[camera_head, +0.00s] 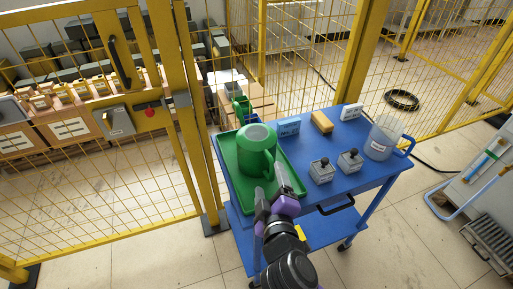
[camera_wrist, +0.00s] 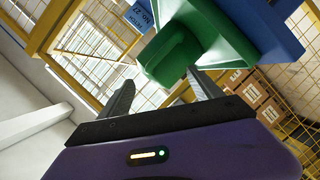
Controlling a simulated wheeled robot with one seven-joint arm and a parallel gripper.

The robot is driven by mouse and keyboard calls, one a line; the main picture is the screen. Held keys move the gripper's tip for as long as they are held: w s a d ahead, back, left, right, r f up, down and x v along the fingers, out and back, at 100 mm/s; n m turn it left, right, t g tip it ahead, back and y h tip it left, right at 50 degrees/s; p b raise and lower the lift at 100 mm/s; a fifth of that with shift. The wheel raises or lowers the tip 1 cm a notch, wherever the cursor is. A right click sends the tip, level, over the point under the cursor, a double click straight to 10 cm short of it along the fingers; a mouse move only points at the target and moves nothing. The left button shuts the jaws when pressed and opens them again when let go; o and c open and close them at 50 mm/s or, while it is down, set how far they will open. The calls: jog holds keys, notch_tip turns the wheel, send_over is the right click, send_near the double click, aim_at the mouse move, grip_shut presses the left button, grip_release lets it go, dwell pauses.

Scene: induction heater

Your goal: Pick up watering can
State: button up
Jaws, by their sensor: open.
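The green watering can (camera_head: 254,150) stands upright on the green tray (camera_head: 289,176) at the left end of the blue cart. Its handle is on the side toward my arm. My gripper (camera_head: 269,189) is just in front of the can, with its fingers apart and pointing at the handle. In the wrist view the can's green handle (camera_wrist: 170,58) is just beyond and between the open fingertips (camera_wrist: 160,77). I cannot tell whether a finger touches it. Part of the tray is hidden by the can and my gripper.
The blue cart (camera_head: 364,176) also holds two small dark-topped bottles (camera_head: 320,172) (camera_head: 349,160), a clear beaker (camera_head: 382,139), a yellow block (camera_head: 321,122) and a blue box (camera_head: 289,127). Yellow mesh fencing (camera_head: 90,190) stands behind and to the left.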

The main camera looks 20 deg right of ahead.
aim_at(263, 156)
jog(key=shift+a+r+p+x, duration=0.1)
jog(key=shift+r+p+x, duration=0.1)
jog(key=shift+x, duration=1.2)
jog(key=shift+a+r+p+x, duration=0.15)
jog(key=shift+p+x, duration=0.1)
jog(key=shift+x, duration=1.1)
jog(key=shift+r+p+x, duration=0.15)
jog(key=shift+p+x, duration=0.05)
jog(key=shift+x, duration=1.2)
jog(key=shift+w, duration=0.15)
grip_shut()
jog(key=shift+f, duration=0.1)
